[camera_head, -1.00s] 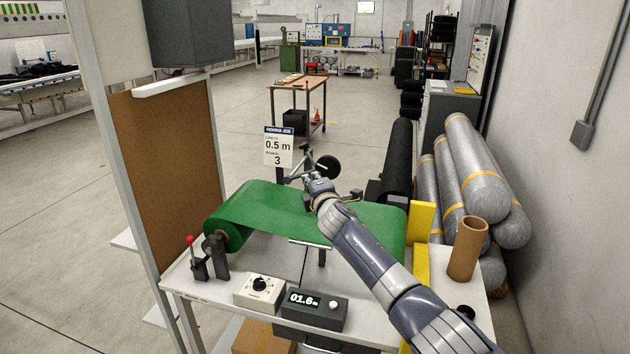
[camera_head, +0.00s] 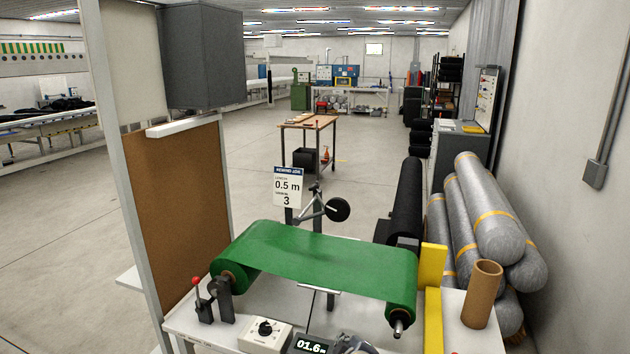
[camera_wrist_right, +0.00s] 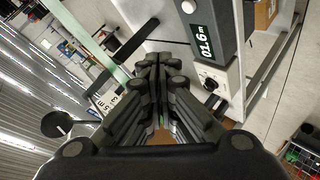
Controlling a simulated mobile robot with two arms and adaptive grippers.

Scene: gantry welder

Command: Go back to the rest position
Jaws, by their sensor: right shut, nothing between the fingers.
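My right gripper (camera_wrist_right: 160,62) shows in the right wrist view with its fingers together and nothing between them. In the head view only a small grey part of my right arm shows at the bottom edge, in front of the bench. My left gripper is in neither view. The green sheet (camera_head: 315,252) lies across the rewinding bench, wound on a roll at each end, and nothing of mine touches it.
The meter display (camera_head: 311,346) reads 01.6 m, beside a dial box (camera_head: 264,335). A yellow guide (camera_head: 433,290) and cardboard tube (camera_head: 481,293) stand at the right. Grey rolls (camera_head: 487,215) are stacked by the wall. The floor at left is clear.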

